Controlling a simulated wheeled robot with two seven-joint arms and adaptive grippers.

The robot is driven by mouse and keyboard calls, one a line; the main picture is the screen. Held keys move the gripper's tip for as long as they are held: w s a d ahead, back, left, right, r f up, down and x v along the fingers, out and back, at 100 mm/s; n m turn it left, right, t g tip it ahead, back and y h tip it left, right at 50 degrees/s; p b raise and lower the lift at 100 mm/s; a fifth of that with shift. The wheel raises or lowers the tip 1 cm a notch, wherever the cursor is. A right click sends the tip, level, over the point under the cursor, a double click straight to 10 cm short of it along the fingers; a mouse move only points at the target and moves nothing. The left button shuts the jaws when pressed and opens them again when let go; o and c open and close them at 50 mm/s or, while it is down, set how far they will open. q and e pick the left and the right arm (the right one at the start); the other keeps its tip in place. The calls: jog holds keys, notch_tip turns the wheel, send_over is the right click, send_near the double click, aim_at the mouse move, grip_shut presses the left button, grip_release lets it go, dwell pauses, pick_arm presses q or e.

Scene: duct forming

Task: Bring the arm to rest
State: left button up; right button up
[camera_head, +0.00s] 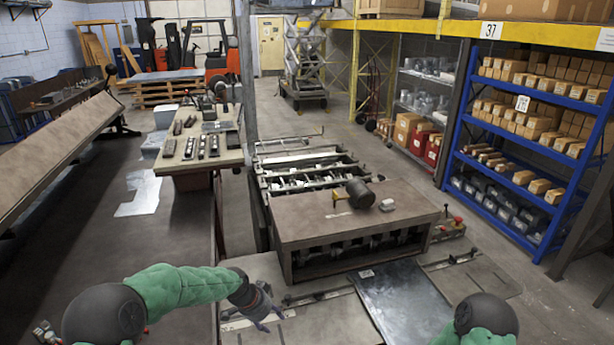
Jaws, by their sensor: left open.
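My left arm in its green sleeve comes in from the lower left. Its gripper (268,308) hangs low over the front left part of the machine's table, left of the metal sheet. The gripper is open and I see nothing between its fingers. My right arm shows only as a green sleeve and dark joint at the lower right edge; its gripper is out of the picture.
The forming machine (300,228) stands in the middle with a mallet (355,194) on top. A flat metal sheet (402,303) lies in front of it. A tool table (204,164) is at the left; a blue shelf (451,153) is at the right.

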pick_arm(q)
jog(key=s+f+n+g, duration=0.1)
jog(key=s+f+n, duration=0.5)
jog(key=s+f, duration=0.9)
jog(key=s+d+f+n+g, duration=0.1)
jog(key=s+f+n, duration=0.2)
jog(key=s, duration=0.5)
jog(key=s+f+n, duration=0.3)
jog(key=s, duration=0.5)
notch_tip(320, 180, down, 14)
jog(key=b, duration=1.4)
jog(key=shift+f+n, duration=0.2)
jog(key=shift+n, duration=0.1)
pick_arm(e)
notch_tip(320, 180, down, 14)
jog(key=shift+f, duration=0.2)
pick_arm(q)
jog(key=shift+s+d, duration=0.1)
jog(key=shift+s, duration=0.05)
